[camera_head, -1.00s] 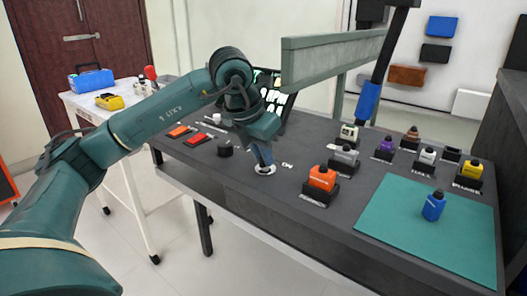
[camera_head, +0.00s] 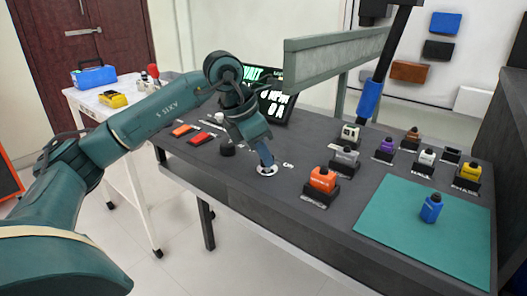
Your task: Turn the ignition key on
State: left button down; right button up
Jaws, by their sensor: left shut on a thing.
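The ignition switch shows as a round light-coloured disc (camera_head: 267,172) on the dark bench top, with a small white label beside it. My left gripper (camera_head: 266,160) reaches down onto this switch from the upper left, its fingers tilted. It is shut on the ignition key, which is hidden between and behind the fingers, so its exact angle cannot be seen. A black display (camera_head: 277,107) behind my wrist shows bright text, partly covered, including a "0 A" reading. My right gripper is not in view.
A black knob (camera_head: 227,150) and red switches (camera_head: 201,138) lie left of the key. An orange block (camera_head: 322,180) and several coloured blocks stand to the right. A blue bottle-like piece (camera_head: 431,208) stands on the green mat (camera_head: 395,225). A grey-green beam (camera_head: 335,55) crosses behind.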

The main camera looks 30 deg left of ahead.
pick_arm(q)
jog(key=c, duration=1.5)
grip_release()
jog(key=shift+o, duration=0.2)
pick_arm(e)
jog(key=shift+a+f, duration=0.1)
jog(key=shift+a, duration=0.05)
